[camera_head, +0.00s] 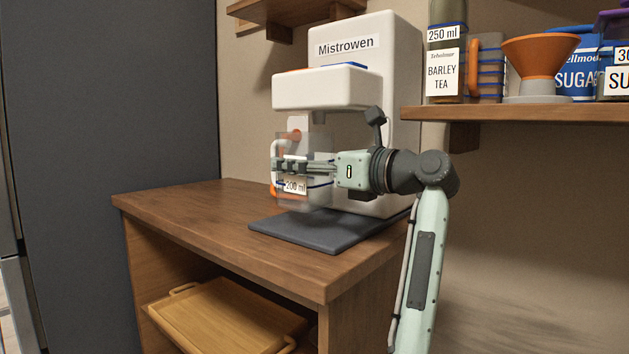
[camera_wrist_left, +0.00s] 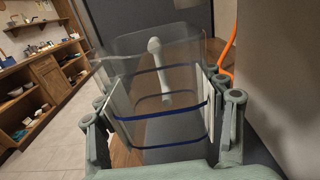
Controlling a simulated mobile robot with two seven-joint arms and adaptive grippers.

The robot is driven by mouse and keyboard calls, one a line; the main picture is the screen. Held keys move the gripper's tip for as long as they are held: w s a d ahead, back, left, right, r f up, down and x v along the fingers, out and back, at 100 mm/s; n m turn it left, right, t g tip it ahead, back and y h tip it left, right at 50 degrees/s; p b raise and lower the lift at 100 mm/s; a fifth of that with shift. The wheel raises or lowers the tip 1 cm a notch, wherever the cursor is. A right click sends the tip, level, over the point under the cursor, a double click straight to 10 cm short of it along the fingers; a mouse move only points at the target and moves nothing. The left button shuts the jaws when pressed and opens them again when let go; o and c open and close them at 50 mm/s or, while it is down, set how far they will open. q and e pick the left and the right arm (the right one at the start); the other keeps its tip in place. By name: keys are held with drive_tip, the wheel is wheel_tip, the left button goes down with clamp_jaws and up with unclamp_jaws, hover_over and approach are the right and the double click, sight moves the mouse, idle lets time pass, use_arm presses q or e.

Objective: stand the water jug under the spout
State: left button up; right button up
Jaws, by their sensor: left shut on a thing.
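In the left wrist view the jug (camera_wrist_left: 160,143) sits upright between the two fingers of the gripper (camera_wrist_left: 168,115). The jug is below this head, close under the spout. I cannot tell whether its base touches the dark mat (camera_head: 335,236). My right gripper is not in view.
The mat lies on a wooden cabinet top (camera_head: 190,208), clear on the left. A wooden tray (camera_head: 225,318) lies inside the cabinet below. A shelf (camera_head: 510,112) at the right holds a barley tea container (camera_head: 444,72), an orange dripper (camera_head: 540,55) and sugar jars.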

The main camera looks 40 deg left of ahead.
use_arm(q)
drive_tip(key=w, duration=0.3)
drive_tip(key=shift+w+d, duration=0.1)
drive_tip(key=shift+w, duration=0.25)
drive_tip(key=shift+f, duration=1.75)
drive_tip(key=shift+f+b, duration=0.15)
drive_tip(key=shift+b, duration=0.15)
drive_tip(key=o, duration=1.3)
drive_tip(key=shift+r, duration=0.3)
drive_tip(key=d, duration=0.8)
drive_tip(key=s+d, duration=0.1)
drive_tip(key=d, duration=0.3)
drive_tip(key=shift+f, duration=0.15)
